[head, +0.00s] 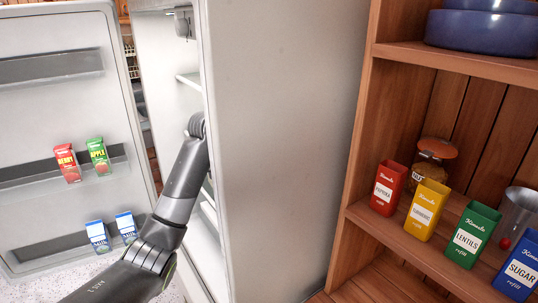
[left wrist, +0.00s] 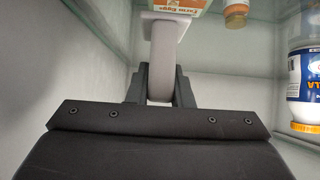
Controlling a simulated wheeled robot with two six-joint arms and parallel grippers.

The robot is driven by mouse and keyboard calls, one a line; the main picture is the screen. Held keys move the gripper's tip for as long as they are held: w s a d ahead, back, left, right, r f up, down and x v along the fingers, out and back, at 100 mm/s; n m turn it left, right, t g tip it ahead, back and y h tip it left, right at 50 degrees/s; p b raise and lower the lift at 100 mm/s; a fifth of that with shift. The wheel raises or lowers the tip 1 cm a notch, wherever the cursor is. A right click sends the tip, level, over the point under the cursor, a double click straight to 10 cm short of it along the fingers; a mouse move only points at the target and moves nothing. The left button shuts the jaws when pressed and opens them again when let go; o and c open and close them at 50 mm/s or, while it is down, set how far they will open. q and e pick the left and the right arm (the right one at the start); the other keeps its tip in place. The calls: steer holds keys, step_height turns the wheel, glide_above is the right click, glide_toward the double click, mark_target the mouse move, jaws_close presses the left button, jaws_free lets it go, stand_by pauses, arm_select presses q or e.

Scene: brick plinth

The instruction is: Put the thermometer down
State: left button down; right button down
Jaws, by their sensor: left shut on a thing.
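In the left wrist view my left gripper (left wrist: 160,82) is shut on a pale grey bar with a squarish plate at its far end, which looks like the thermometer (left wrist: 163,52). Its face does not show, so I cannot read it. It is inside the fridge, and I cannot tell whether it touches a shelf. In the head view my left arm reaches into the open fridge (head: 280,130); the gripper and thermometer are hidden behind the fridge's side wall. My right gripper is in neither view.
An egg carton (left wrist: 180,5) is close beyond the plate, with an orange-capped bottle (left wrist: 236,14) beside it. A white and blue jar (left wrist: 304,90) stands right. The open fridge door (head: 60,110) holds cartons. A wooden shelf (head: 440,55) with several tins stands right of the fridge.

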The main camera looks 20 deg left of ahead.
arm_select(q)
steer(key=shift+d+f, duration=0.1)
steer(key=shift+f, duration=0.1)
steer(key=c, duration=1.3)
jaws_free()
steer(key=shift+r, duration=0.1)
steer(key=shift+r, duration=0.1)
steer(key=shift+s+a+r, duration=0.15)
steer(key=shift+a+r, duration=0.1)
steer(key=b+v, duration=0.2)
steer(key=v, duration=0.9)
